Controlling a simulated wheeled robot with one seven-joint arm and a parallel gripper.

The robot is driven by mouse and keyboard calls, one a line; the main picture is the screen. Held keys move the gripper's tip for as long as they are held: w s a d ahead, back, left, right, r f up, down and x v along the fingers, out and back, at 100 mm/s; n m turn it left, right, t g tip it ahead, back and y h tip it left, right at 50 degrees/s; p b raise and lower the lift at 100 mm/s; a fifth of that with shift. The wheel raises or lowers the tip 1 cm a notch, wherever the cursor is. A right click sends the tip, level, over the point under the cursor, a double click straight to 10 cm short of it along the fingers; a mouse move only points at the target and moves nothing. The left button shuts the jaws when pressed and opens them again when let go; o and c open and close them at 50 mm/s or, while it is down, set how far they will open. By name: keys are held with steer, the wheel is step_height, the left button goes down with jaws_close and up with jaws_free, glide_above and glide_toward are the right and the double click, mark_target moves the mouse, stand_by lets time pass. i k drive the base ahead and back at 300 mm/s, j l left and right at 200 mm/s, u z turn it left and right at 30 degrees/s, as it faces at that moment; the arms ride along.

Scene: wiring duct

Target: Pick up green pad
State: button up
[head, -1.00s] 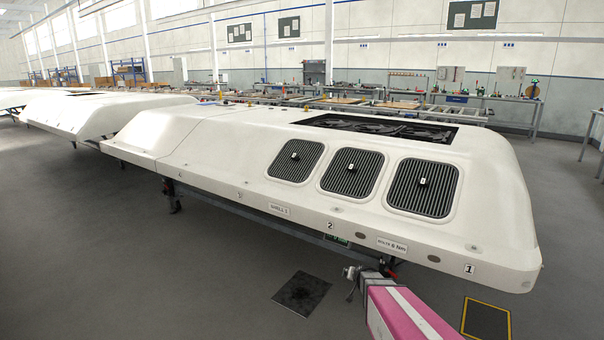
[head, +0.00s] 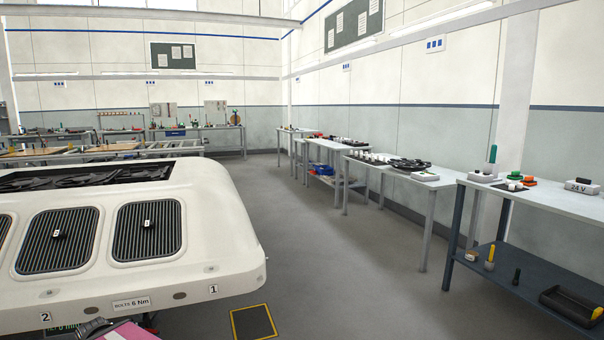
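Small orange and green pieces (head: 524,182) lie close together on the near right bench (head: 560,204). A green pad may be among them, but they are too small to tell apart. An upright green-handled item (head: 492,155) stands beside them in a light block. My gripper (head: 92,327) shows at the bottom left edge, in front of the white shell, far from that bench. Its fingers are too small and partly cut off to tell whether they are open.
A large white shell (head: 225,262) with dark grilles fills the left. A yellow-edged dark mat (head: 253,322) lies on the floor at its corner. Grey floor (head: 345,270) is clear between shell and benches. The right bench has a lower shelf with a black tray (head: 572,302).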

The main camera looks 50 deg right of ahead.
mark_target(515, 175)
steer(key=z, duration=3.4)
steer(key=u, duration=3.25)
steer(key=z, duration=2.8)
